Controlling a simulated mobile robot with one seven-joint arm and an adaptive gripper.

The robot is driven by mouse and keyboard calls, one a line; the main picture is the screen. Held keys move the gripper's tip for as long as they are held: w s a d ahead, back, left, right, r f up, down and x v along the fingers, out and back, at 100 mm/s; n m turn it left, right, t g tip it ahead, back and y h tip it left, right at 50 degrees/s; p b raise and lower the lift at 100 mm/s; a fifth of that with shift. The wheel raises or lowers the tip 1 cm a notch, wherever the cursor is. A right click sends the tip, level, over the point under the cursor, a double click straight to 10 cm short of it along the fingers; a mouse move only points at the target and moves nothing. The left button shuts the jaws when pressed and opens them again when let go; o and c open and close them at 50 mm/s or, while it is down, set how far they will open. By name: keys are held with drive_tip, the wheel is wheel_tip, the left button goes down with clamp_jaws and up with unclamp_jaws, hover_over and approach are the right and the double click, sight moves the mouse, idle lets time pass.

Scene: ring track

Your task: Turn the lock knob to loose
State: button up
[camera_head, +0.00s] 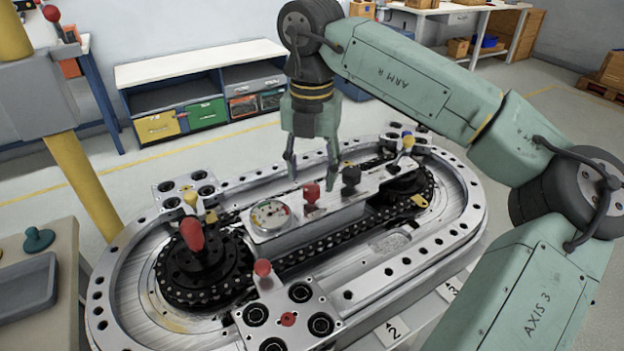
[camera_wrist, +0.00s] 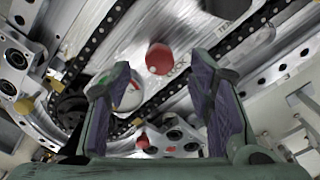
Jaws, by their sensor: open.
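The lock knob is a small red knob (camera_head: 311,192) on the raised metal plate in the middle of the ring track, between a round dial gauge (camera_head: 268,213) and a black knob (camera_head: 350,178). In the wrist view the red knob (camera_wrist: 158,57) shows beyond the fingertips, near the middle, with partly readable lettering beside it. My gripper (camera_head: 313,172) points down above the plate, fingers spread and empty. In the wrist view its fingers (camera_wrist: 161,72) stand left and right of the knob's line, apparently not touching it. The knob's turn setting is too small to tell.
A large red handle (camera_head: 191,233) stands on the left sprocket, and another red knob (camera_head: 262,267) is on the front block. A yellow knob (camera_head: 408,142) stands at the right sprocket. The black chain (camera_head: 330,243) runs beside the plate. A grey tray (camera_head: 27,287) lies at left.

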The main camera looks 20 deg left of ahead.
sight(312, 187)
drive_tip(key=shift+f+p, duration=0.3)
drive_tip(key=shift+f, duration=1.65)
drive_tip(key=shift+c, duration=0.4)
clamp_jaws()
